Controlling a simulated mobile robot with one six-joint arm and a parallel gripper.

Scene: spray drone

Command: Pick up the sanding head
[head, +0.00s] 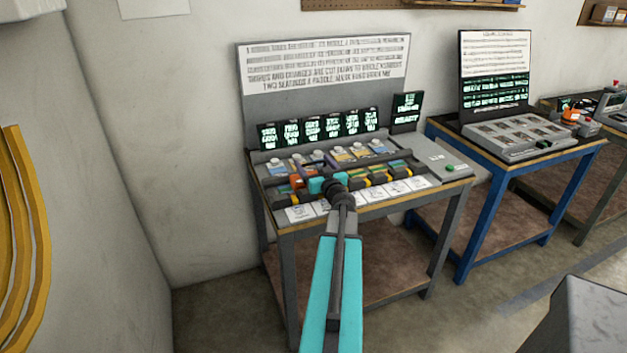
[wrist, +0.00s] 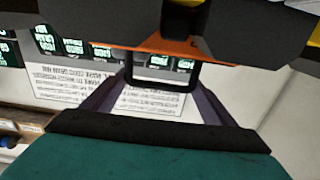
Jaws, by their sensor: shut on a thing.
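My gripper (head: 308,176) is at the left part of the grey station on the nearest table, reached over its front row. In the wrist view its fingers (wrist: 160,84) close on a dark thing with an orange band (wrist: 185,47), which I take for the sanding head. An orange part (head: 296,181) also shows just left of my gripper in the head view. Its lower side and its contact with the station are hidden, so I cannot tell whether it is clear of its place.
More tools with yellow bands (head: 377,178) lie right of my gripper. White cards (head: 300,213) line the station's front edge. Small green-lettered screens (head: 312,130) and a tall text board (head: 325,65) stand behind. A blue table (head: 487,215) stands to the right.

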